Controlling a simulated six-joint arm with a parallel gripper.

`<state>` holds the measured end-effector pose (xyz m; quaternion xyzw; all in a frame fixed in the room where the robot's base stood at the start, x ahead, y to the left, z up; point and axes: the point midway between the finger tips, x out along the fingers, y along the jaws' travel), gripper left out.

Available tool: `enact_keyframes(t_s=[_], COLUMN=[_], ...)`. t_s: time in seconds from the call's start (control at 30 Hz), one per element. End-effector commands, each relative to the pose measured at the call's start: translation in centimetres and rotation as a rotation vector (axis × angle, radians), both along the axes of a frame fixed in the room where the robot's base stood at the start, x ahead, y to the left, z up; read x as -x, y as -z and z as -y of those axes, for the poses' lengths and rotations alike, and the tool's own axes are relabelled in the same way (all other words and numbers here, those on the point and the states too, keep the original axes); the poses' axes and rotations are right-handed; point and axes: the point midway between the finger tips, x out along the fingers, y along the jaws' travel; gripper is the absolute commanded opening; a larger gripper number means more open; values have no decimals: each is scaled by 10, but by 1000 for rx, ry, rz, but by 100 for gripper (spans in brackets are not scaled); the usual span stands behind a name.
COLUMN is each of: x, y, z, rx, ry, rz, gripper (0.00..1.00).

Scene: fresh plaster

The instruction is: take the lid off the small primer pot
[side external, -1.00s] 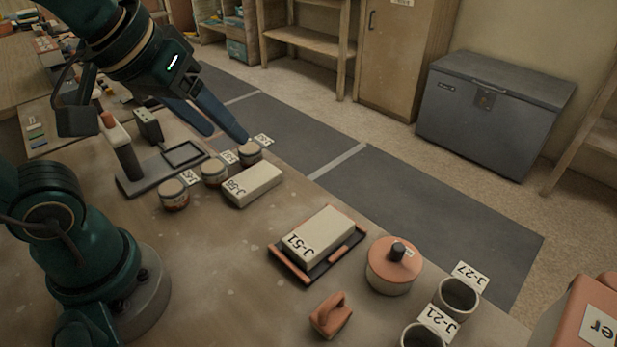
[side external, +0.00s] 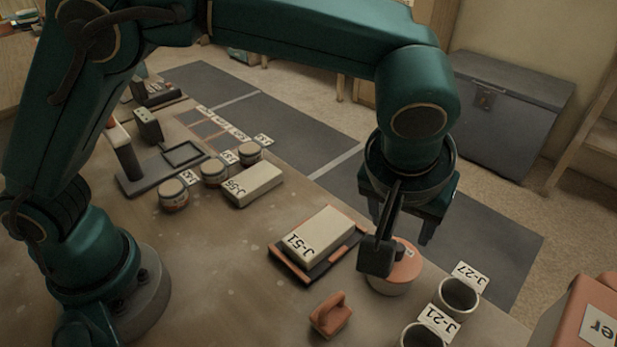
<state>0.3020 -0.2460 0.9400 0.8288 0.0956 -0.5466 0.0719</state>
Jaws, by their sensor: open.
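A round pot (side external: 392,289) stands on the bench right of centre, with an orange lid (side external: 407,268) on it. It looks like the primer pot; its label is too small to read. My gripper (side external: 402,228) points down above the pot, its fingers spread and nothing between them. I cannot tell how high above the lid the fingertips are. The dark block on my wrist hides the left part of the lid, and the lid's dark knob is hidden too.
A tray with a pale block marked J-51 (side external: 318,233) lies left of the pot. An orange handled tool (side external: 330,315) lies in front. Two open cups (side external: 458,295) stand to the right. Several small jars (side external: 173,194) and a block (side external: 254,184) sit farther left.

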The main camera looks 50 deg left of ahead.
Motion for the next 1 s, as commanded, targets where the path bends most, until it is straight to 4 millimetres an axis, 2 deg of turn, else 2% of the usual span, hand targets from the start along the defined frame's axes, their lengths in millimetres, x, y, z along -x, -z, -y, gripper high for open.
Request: enact_keyframes(t_s=[0.1,0.43,0.8,0.93,0.97,1.0], x=[6,-9,-12,-12,-12,-12], y=[12,47,54,53,53,53], z=[6,2,1,1,1,1], rx=[-15,-15,-12,-11,-11,-11], ry=[25,24,24,25,25,25], rz=[-16,-16,-14,-14,-14,-14], gripper=[60,60,60,10,0,0])
